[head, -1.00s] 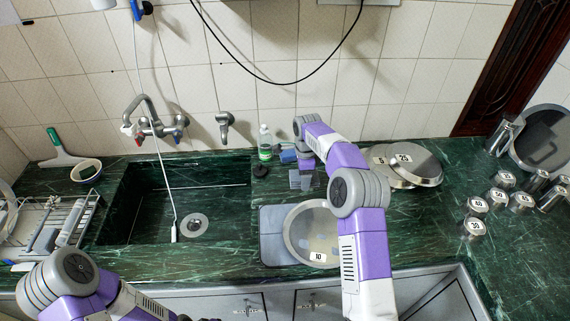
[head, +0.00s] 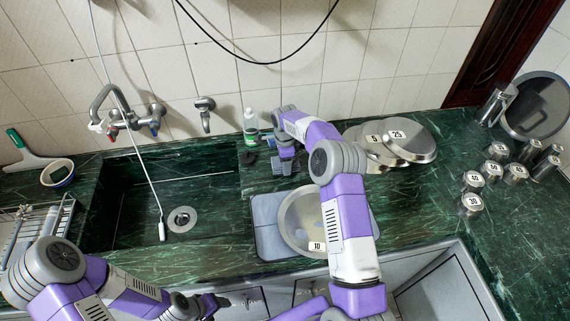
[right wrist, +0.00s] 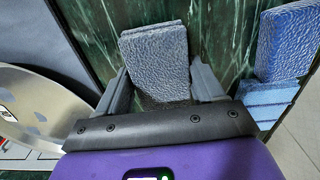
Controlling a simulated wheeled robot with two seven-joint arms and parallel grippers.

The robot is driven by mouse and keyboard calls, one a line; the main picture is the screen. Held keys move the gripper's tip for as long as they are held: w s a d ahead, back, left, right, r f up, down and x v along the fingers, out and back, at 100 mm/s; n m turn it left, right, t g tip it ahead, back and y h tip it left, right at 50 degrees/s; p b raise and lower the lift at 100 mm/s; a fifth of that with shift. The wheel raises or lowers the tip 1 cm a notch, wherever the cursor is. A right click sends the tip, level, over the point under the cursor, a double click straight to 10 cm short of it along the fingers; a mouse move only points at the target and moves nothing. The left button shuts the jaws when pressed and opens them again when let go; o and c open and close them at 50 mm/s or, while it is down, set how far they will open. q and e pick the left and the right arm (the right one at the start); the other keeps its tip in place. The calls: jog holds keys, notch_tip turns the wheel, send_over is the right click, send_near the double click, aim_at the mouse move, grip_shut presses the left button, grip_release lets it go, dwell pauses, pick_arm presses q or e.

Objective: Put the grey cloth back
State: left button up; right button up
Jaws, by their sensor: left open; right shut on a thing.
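The grey cloth (right wrist: 155,60) is a folded, textured block in the right wrist view. It stands between the two fingers of my right gripper (right wrist: 163,90), which is shut on it. In the head view my right gripper (head: 284,166) is low over the counter, behind the grey board and right of the sink; my arm partly hides it, and the cloth is hard to make out there. My left gripper (head: 210,304) is open and empty at the bottom edge of the head view, in front of the counter.
Blue cloths (right wrist: 285,45) are close to the right of the grey cloth. A bottle (head: 250,122) stands by the wall. Lids (head: 408,140) and several weights (head: 473,182) are at right. The sink (head: 120,215) is at left.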

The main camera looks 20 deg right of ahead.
jog(key=shift+f, duration=0.55)
jog(key=shift+f, duration=0.15)
jog(key=o, duration=1)
jog(key=shift+w+r, duration=0.1)
jog(key=shift+r, duration=0.2)
notch_tip(320, 180, up, 12)
jog(key=p, duration=0.1)
jog(key=shift+f+p, duration=0.15)
jog(key=shift+p, duration=0.25)
